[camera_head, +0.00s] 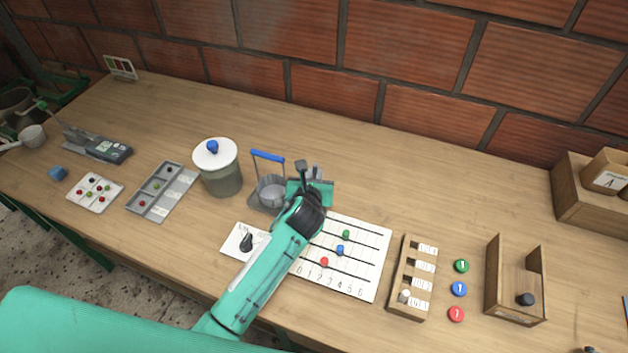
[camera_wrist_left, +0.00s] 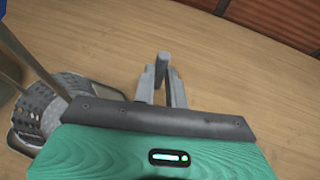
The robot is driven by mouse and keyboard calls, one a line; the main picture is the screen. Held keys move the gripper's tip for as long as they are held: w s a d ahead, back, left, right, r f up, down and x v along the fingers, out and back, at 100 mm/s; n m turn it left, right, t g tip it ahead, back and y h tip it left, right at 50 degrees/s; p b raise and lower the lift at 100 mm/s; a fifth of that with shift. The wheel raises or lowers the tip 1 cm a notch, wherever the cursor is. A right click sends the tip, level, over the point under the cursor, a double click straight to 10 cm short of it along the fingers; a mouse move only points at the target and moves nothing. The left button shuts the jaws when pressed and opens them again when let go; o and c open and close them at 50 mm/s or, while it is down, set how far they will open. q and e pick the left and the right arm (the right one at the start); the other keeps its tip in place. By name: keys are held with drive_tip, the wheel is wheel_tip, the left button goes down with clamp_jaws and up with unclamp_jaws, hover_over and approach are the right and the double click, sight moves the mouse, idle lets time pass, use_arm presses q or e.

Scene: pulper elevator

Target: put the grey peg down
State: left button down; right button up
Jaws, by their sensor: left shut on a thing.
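My left gripper (camera_head: 316,172) is over the back middle of the table, just right of the basket with the blue handle. It also shows in the left wrist view (camera_wrist_left: 162,78), where its grey fingers are closed on a small grey piece, the grey peg (camera_wrist_left: 163,60). Its fingers and my gripper body hide most of the peg. I cannot tell whether the peg touches the table. In the head view my wrist and the teal gripper body hide the peg. My right gripper is not in view.
The perforated metal basket (camera_head: 270,190) stands close on the left, also in the left wrist view (camera_wrist_left: 50,112). A numbered white board (camera_head: 371,250) and wooden rack (camera_head: 409,310) lie to the right. The table behind the gripper is clear.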

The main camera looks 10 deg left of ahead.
use_arm(q)
wheel_tip(320, 180, down, 2)
drive_tip(key=shift+f, duration=0.1)
drive_tip(key=c, duration=1.4)
unclamp_jaws()
drive_tip(key=shift+c, duration=0.2)
drive_tip(key=shift+s, duration=0.15)
